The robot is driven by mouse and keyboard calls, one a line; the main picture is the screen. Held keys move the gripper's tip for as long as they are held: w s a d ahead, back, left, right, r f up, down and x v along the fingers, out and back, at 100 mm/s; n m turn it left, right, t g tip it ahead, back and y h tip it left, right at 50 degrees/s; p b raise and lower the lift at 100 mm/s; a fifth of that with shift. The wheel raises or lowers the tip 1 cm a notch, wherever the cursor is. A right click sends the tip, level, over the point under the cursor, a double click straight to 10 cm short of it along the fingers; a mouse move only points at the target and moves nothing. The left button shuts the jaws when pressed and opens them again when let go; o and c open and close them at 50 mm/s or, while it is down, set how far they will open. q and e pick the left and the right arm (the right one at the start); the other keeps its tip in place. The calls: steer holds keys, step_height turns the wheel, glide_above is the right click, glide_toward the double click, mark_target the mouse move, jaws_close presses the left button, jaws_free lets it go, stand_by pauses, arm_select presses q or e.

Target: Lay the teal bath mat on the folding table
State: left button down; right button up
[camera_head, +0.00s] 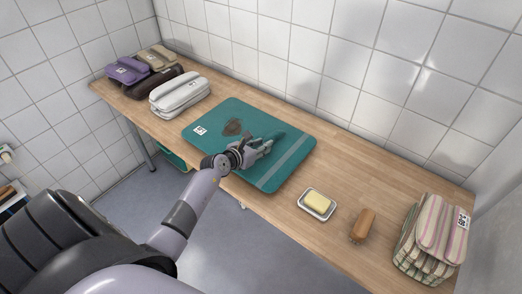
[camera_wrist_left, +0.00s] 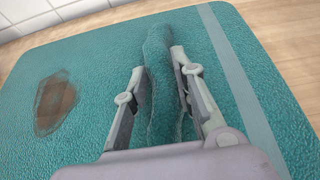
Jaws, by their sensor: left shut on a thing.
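The teal bath mat (camera_head: 219,115) lies flat on the wooden folding table (camera_head: 341,165), with a pale stripe near its right end, a brown stain and a white tag. My left gripper (camera_head: 266,147) is over the mat, right of the stain. In the left wrist view the mat (camera_wrist_left: 85,65) fills most of the picture, and my left gripper (camera_wrist_left: 165,80) is shut on a raised fold of it between the fingers. The mat's underside is hidden. My right gripper is not in view.
Folded bundles stand at the table's left end: white (camera_head: 180,93), dark brown (camera_head: 153,83), purple (camera_head: 127,70) and beige (camera_head: 156,57). To the right are a soap dish (camera_head: 317,211) with yellow soap, a brown block (camera_head: 362,225) and striped folded cloths (camera_head: 433,238). A tiled wall runs behind.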

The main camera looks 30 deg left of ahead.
arm_select(q)
steer(key=shift+f, duration=0.75)
steer(key=shift+f, duration=0.15)
steer(key=c, duration=1.3)
jaws_free()
steer(key=shift+c, duration=0.2)
